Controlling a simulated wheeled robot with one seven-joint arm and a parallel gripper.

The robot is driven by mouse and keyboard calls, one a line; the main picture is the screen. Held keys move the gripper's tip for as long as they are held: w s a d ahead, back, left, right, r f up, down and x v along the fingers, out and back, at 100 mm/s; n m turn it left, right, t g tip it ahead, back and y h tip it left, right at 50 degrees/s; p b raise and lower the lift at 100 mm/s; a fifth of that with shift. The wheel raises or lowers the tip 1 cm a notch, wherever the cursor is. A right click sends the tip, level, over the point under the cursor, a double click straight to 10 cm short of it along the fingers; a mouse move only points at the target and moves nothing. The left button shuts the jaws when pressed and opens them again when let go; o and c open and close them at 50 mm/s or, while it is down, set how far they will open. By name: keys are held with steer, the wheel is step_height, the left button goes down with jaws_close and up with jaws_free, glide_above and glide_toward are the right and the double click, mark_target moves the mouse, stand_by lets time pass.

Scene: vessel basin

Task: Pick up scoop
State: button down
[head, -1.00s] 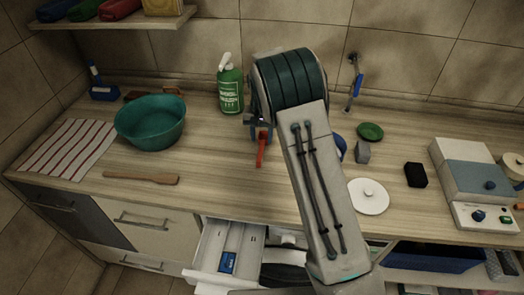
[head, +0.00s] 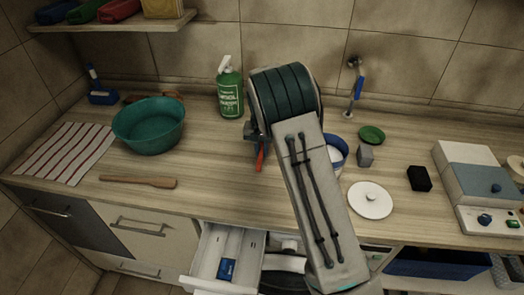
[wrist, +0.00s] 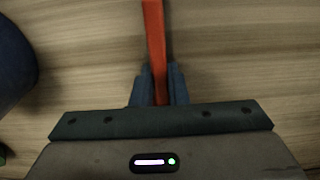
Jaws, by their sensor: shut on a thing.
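A red scoop, of which only the slim red handle (wrist: 153,35) shows clearly, stands out in the wrist view between the fingers of my gripper (wrist: 157,88). My gripper is shut on the handle. In the head view the red scoop (head: 260,157) shows below the gripper (head: 257,136), over the wooden counter. The rest of the scoop is out of view or hidden by my gripper. I cannot tell from these views whether it touches the counter.
A blue-rimmed vessel (head: 336,152) is partly hidden just right of my arm. A white lid (head: 370,200), grey block (head: 365,156) and green dish (head: 371,134) lie further right. A green bottle (head: 230,90) and teal bowl (head: 149,125) stand left. An open drawer (head: 205,262) is below.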

mark_target(262, 150)
step_height(262, 150, up, 10)
steer(key=p, duration=0.5)
stand_by(0.5)
